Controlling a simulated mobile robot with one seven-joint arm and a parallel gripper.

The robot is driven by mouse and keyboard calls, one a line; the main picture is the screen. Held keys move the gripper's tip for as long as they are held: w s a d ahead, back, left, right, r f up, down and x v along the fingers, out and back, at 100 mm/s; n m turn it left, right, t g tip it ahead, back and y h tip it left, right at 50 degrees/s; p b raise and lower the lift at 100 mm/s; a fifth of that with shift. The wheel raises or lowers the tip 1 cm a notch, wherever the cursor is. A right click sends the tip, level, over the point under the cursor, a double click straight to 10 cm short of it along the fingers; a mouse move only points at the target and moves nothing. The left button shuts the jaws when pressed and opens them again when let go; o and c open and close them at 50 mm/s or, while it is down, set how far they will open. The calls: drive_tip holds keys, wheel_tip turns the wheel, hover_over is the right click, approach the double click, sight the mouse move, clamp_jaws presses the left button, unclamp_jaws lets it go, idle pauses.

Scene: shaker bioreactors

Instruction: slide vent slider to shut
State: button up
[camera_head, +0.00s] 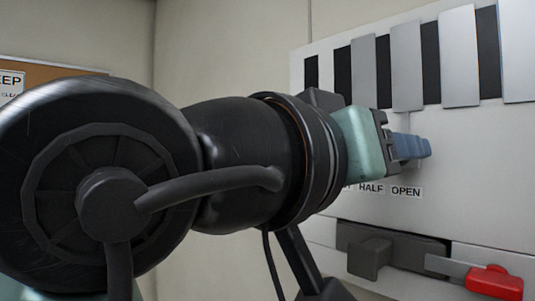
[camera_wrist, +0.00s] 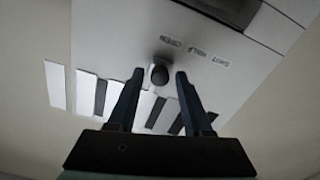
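The vent slider's dark round knob (camera_wrist: 159,76) shows in the wrist view on a pale panel (camera_wrist: 215,90). It sits by the OPEN end of the label row, which reads OPEN, HALF, SHUT (camera_wrist: 197,50) from left to right there. My gripper (camera_wrist: 158,74) is open, with one finger on each side of the knob and a small gap to each. In the head view my gripper (camera_head: 413,147) reaches the panel (camera_head: 455,160) above the HALF and OPEN labels (camera_head: 390,190). The knob is hidden there, and the SHUT label is mostly covered by my arm.
Pale vent slats (camera_head: 407,68) with dark gaps lie above the labels. Below, a dark grey block (camera_head: 415,250) and a red handle (camera_head: 495,282) stick out from the panel. A board with a sign (camera_head: 10,84) hangs at the far left.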

clamp_jaws()
idle(1.2)
